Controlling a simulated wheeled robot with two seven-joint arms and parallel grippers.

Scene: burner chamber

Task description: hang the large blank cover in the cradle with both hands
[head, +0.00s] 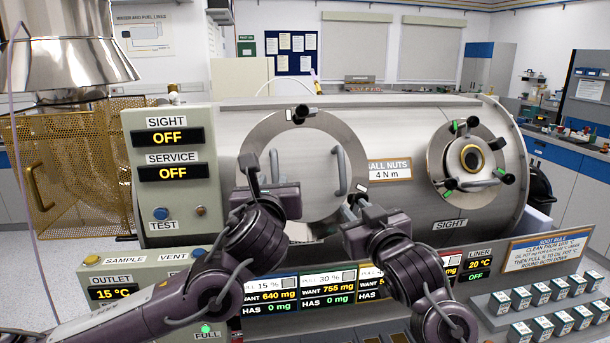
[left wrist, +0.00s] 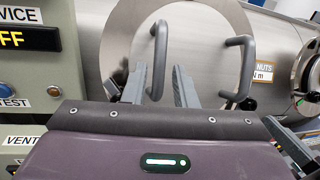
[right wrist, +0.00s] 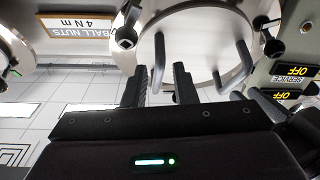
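The large blank cover (head: 312,190) is a round steel plate on the front of the horizontal chamber, with two grey bar handles. It also shows in the left wrist view (left wrist: 200,25) and the right wrist view (right wrist: 200,35). My left gripper (head: 262,178) is open at the left handle (left wrist: 153,65), which appears between its fingers. My right gripper (head: 358,203) is open below the right handle (head: 341,170); in the right wrist view that handle (right wrist: 158,65) lines up between its fingers. I cannot tell whether either touches. I cannot make out the cradle.
Ball nuts (head: 302,114) sit at the cover's rim. A smaller round sight port (head: 470,157) with several knobs is to the right. A control panel (head: 172,170) stands close on the left. A row of dosing displays (head: 310,295) and small boxes (head: 540,310) lies below.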

